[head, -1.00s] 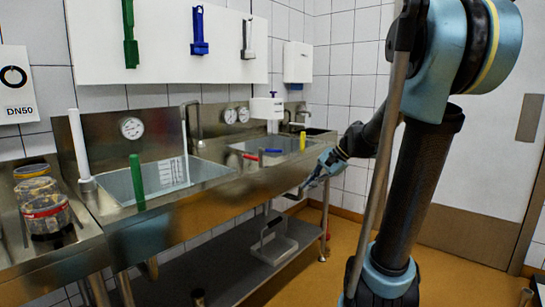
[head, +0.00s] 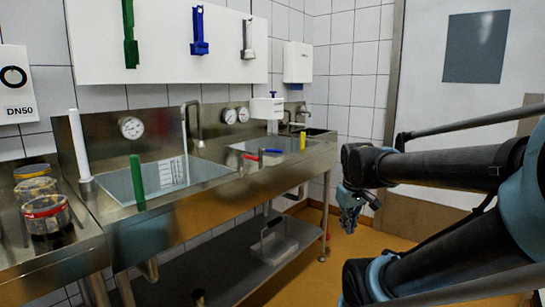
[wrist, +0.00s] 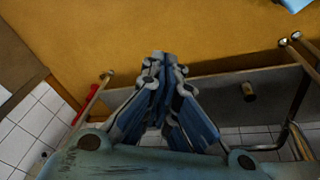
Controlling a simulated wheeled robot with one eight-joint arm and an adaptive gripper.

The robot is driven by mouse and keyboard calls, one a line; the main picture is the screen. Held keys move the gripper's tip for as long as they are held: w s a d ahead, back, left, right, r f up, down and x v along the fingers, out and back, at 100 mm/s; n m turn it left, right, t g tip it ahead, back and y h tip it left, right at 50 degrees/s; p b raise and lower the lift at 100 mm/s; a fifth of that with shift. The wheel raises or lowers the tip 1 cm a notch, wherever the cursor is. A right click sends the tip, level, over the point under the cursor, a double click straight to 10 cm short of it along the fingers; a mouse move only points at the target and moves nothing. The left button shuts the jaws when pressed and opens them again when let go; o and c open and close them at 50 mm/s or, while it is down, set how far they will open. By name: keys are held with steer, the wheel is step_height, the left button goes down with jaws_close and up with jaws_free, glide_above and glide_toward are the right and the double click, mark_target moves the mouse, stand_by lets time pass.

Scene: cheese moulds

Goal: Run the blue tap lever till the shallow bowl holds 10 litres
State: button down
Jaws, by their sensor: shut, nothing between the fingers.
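The blue tap lever (head: 273,151) lies at the front edge of the right-hand basin in the head view, just right of the red lever (head: 251,157). The right basin (head: 285,144) has a yellow upright pipe (head: 302,142). The left basin (head: 120,187) has a green upright pipe (head: 137,180) and a white marked scale (head: 173,170). I cannot tell which basin is the shallow bowl, nor read any water level. My gripper (head: 349,222) hangs in front of and right of the sink unit, apart from the levers. In the wrist view its fingers (wrist: 160,58) are shut and empty.
A steel lower shelf (head: 225,268) carries a grey tray (head: 272,243). Glass jars (head: 45,213) and a white pipe (head: 78,145) stand at the left. Round gauges (head: 131,127) are on the backsplash. Ochre floor (head: 345,245) is open in front of the unit.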

steer(key=w+a+r+n+t+h, duration=0.1)
steer(key=w+a+r+n, duration=0.25)
steer(key=w+n, duration=0.2)
steer(key=w+a+r+n+t, duration=0.1)
steer(key=w+a+r+n, duration=0.1)
steer(key=w+r+n, duration=0.3)
steer(key=w+a+r+n+t+h, duration=0.1)
steer(key=w+a+r+n+t, duration=0.15)
steer(key=w+n, duration=0.35)
steer(key=w+a+r+n+t, duration=0.1)
steer(key=w+a+r+n, duration=0.1)
steer(key=w+a+n, duration=0.35)
steer(key=w+a+r+n+t, duration=0.1)
steer(key=w+a+r+n, duration=0.15)
steer(key=a, duration=0.65)
steer(key=w+a+r+n+t, duration=0.1)
steer(key=w+a+r+n, duration=0.1)
steer(key=w+a+n, duration=0.4)
steer(key=shift+m+y, duration=0.3)
steer(key=shift+m, duration=0.25)
steer(key=x, duration=0.6)
steer(key=a+f+x, duration=0.1)
steer(key=x, duration=0.2)
steer(key=shift+s, duration=0.25)
steer(key=w, duration=0.3)
steer(key=shift+d+r, duration=0.25)
steer(key=shift+w+d+r, duration=0.1)
steer(key=shift+w, duration=0.35)
